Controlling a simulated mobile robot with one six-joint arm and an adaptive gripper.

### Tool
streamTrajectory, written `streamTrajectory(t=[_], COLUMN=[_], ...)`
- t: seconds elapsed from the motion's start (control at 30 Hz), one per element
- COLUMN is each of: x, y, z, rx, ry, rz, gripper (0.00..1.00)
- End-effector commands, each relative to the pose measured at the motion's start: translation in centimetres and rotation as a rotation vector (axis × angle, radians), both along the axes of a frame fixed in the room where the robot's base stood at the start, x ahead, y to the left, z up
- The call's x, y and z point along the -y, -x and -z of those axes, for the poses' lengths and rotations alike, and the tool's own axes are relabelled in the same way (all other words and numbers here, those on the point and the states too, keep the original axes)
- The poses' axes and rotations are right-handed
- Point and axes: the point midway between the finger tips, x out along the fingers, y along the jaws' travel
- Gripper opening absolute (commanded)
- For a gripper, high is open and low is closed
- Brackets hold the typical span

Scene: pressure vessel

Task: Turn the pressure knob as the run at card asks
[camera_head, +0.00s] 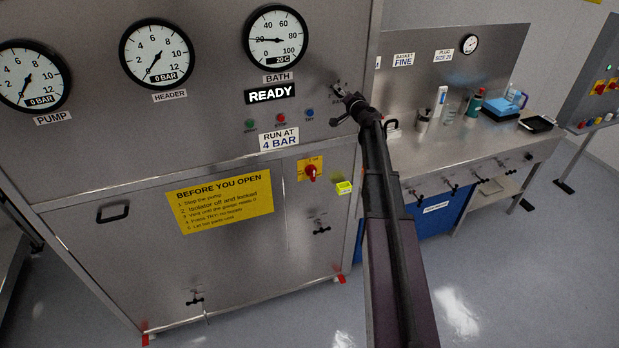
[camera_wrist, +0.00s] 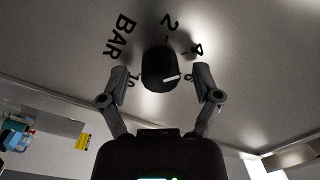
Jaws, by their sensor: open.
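The run at card (camera_head: 278,138) on the steel panel reads "RUN AT 4 BAR". The black pressure knob (camera_wrist: 158,66) shows in the wrist view, with a white pointer line towards the picture's right. The marks "BAR", "2" and "4" stand around it; other marks may be hidden behind the right finger. My gripper (camera_wrist: 160,78) is open, with one finger on each side of the knob and gaps visible. In the head view my gripper (camera_head: 354,104) is at the panel's right edge and mostly hides the knob.
The pump gauge (camera_head: 28,76) and header gauge (camera_head: 156,54) read 0 BAR. The bath gauge (camera_head: 275,38) shows 20 C. A display (camera_head: 271,94) reads READY. A red isolator switch (camera_head: 311,172) sits below. A steel bench (camera_head: 430,155) with bottles stands to the right.

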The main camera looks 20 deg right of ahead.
Motion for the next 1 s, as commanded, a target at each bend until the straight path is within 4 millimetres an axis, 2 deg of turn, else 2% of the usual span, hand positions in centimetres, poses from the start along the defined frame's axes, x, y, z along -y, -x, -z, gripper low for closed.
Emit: streamTrajectory(t=[0.33,1.0], x=[0.0,0.7], y=[0.0,9.8], z=[-0.1,-0.1], rx=[0.009,0.009], ry=[0.251,0.251], rz=[0.0,0.001], gripper=[0.81,0.81])
